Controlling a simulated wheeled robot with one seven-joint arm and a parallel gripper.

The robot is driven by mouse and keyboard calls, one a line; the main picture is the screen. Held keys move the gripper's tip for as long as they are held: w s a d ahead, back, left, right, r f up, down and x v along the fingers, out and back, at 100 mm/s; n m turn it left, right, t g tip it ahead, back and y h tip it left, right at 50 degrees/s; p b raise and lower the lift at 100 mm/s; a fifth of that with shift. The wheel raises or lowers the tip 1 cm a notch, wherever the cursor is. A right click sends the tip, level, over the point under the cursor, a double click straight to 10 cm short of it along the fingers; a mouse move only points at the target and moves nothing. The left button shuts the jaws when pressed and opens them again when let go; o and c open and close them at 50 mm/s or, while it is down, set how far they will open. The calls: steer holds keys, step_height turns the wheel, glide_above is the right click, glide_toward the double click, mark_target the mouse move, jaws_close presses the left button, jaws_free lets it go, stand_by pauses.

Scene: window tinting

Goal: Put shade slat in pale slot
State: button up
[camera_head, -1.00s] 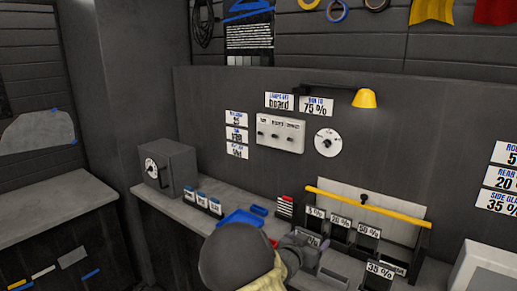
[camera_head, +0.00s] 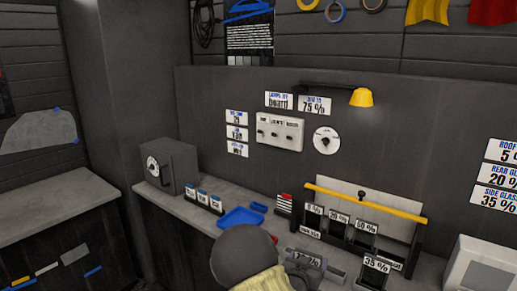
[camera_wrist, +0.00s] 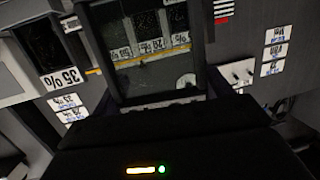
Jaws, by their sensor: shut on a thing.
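My gripper (camera_head: 302,268) is low over the front of the bench, partly hidden behind my own arm. In the wrist view its dark body (camera_wrist: 165,140) fills the lower middle. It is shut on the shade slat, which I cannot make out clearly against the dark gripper. A rack (camera_head: 338,228) with labelled slots stands behind and to the right, under a yellow bar (camera_head: 365,202). Its slot labels also show in the wrist view (camera_wrist: 150,48). A separate dark stand labelled 35 % (camera_head: 377,264) is in front at the right. I cannot tell which slot is the pale one.
A blue tray (camera_head: 240,217), small labelled holders (camera_head: 203,199) and a grey box with a dial (camera_head: 167,166) stand to the left on the bench. A yellow lamp (camera_head: 361,97) projects from the back panel. A pale machine (camera_head: 482,266) is at the right.

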steer(key=s+f+n+t+y, duration=0.1)
steer(key=s+f+n+y, duration=0.1)
steer(key=f, duration=0.7)
steer(key=s+f+n+y, duration=0.3)
steer(key=f+y, duration=0.2)
steer(key=f, duration=0.5)
steer(key=shift+s+a+f+t, duration=0.25)
steer(key=shift+f+t, duration=0.05)
steer(key=shift+t, duration=0.1)
steer(key=s+f, duration=0.3)
steer(key=s, duration=0.5)
steer(key=shift+s, duration=0.35)
steer(key=shift+f, duration=0.1)
